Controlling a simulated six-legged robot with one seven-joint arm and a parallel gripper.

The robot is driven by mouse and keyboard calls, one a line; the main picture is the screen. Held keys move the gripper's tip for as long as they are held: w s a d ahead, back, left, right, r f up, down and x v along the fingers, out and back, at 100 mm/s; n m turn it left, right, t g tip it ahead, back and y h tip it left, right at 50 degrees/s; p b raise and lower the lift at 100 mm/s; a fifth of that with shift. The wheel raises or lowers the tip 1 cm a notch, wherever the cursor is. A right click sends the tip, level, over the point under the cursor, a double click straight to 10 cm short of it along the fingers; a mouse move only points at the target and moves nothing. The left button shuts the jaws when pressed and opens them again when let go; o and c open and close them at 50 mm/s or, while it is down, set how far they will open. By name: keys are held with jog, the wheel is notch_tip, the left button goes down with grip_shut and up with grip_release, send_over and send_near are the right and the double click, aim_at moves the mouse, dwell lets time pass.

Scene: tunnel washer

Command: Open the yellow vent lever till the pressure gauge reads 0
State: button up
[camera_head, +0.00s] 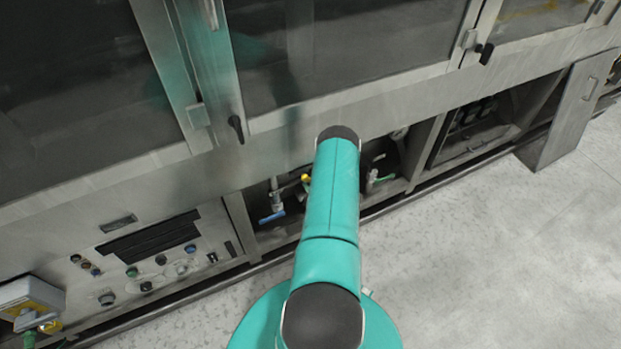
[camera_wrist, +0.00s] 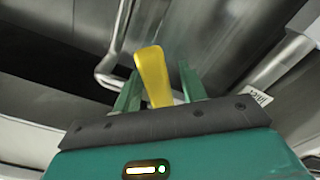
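The yellow vent lever (camera_wrist: 153,75) stands between my gripper's two green fingers in the wrist view, with its rounded end beyond the fingertips. My gripper (camera_wrist: 160,84) is open around it. A gap shows on the lever's right; I cannot tell whether the left finger touches it. In the head view, a small yellow part (camera_head: 306,178) shows just left of my arm, in the low opening under the washer; it may be this lever. My arm hides my gripper there. I cannot make out a pressure gauge or its reading in either view.
A blue-handled valve (camera_head: 272,217) and a green-handled valve (camera_head: 381,178) sit in the low opening. A control panel (camera_head: 150,255) is at left. An open metal door (camera_head: 572,110) stands out at right. In the wrist view, a bent metal pipe (camera_wrist: 112,55) runs left of the lever.

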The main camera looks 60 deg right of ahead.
jog(key=v, duration=1.4)
